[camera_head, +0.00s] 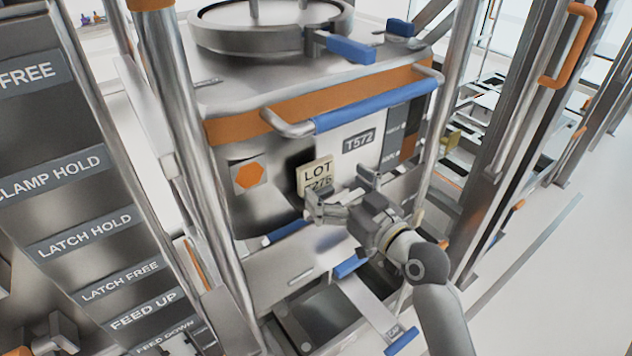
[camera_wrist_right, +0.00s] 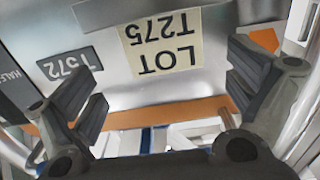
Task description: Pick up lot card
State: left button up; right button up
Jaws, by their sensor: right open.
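The lot card (camera_head: 313,174) is a cream plate marked "LOT T275" on the front of the metal bin (camera_head: 285,278). My right gripper (camera_head: 342,192) is open and empty just in front of the card, partly covering its lower edge in the head view. In the right wrist view the card (camera_wrist_right: 160,45) appears upside down, beyond and between the spread fingers (camera_wrist_right: 165,85). The fingers look apart from it. My left gripper is not in view.
A dark "T572" label (camera_head: 358,141) and an orange hexagon (camera_head: 248,175) flank the card. A blue-gripped handle bar (camera_head: 375,105) juts out above. Metal posts (camera_head: 205,150) stand on both sides. A labelled panel (camera_head: 60,180) stands at left.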

aim_at(319, 172)
jog(key=shift+p+x, duration=0.45)
jog(key=shift+x, duration=2.55)
jog(key=shift+s+a+r, duration=0.15)
jog(key=shift+a, duration=0.05)
jog(key=c, duration=1.1)
